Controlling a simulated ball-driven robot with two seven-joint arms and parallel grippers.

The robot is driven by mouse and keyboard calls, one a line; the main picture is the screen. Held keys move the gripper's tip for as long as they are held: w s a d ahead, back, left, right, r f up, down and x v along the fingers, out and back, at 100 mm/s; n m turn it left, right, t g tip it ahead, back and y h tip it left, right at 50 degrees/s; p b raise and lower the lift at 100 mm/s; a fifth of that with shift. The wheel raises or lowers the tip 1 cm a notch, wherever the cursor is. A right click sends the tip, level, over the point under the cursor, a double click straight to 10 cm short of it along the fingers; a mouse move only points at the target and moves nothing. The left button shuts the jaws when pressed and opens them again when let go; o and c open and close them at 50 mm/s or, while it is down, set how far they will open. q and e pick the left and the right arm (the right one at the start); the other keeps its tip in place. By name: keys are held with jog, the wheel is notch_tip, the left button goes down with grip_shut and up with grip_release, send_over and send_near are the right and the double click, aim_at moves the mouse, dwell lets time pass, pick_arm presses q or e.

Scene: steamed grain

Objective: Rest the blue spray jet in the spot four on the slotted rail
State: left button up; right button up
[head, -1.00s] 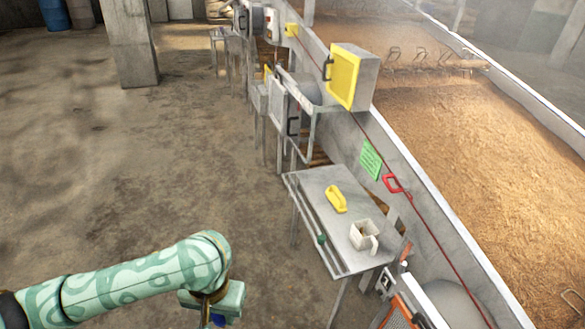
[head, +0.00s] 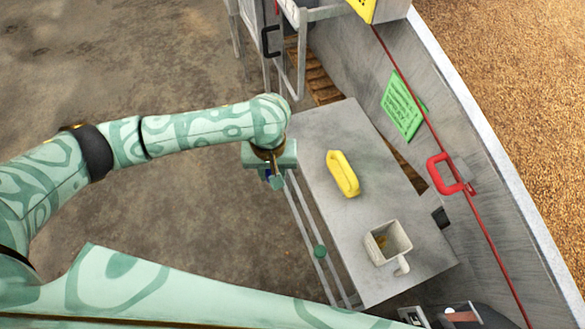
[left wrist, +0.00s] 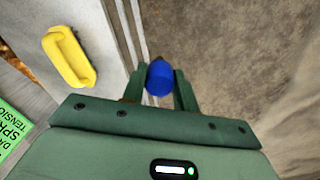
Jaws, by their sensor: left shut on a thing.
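The blue spray jet (left wrist: 159,79) is between the two green fingers of my left gripper (left wrist: 160,90), which is shut on it. In the head view my left gripper (head: 271,178) is beside the table's left edge, near the upper part of the slotted rail (head: 305,225), with a bit of blue (head: 277,183) under it. The rail runs along that edge as thin parallel bars; its separate spots are too small to tell. A green jet (head: 320,251) sits on the rail lower down. My right gripper is out of view.
The grey table (head: 318,125) holds a yellow handled object (head: 342,174) and a white square mug-like container (head: 389,243). A metal trough wall with a green sign (head: 403,106) and red handle (head: 446,174) stands to the right. Open floor (head: 190,60) lies to the left.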

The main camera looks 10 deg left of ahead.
pick_arm(q)
jog(key=w+d+f+b, duration=0.1)
jog(key=w+f+b, duration=0.1)
jog(key=f+b, duration=0.3)
jog(key=w+d+f+n+b, duration=0.1)
jog(key=w+d+f+b, duration=0.1)
jog(key=w+f+b, duration=0.1)
notch_tip(320, 180, down, 2)
jog(key=shift+w+d+f+b, duration=0.15)
jog(key=shift+w+d+b, duration=0.1)
jog(key=shift+b, duration=0.6)
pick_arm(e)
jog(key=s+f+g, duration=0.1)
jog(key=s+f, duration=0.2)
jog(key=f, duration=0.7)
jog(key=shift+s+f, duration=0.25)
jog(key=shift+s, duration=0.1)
pick_arm(q)
jog(key=shift+s, duration=0.15)
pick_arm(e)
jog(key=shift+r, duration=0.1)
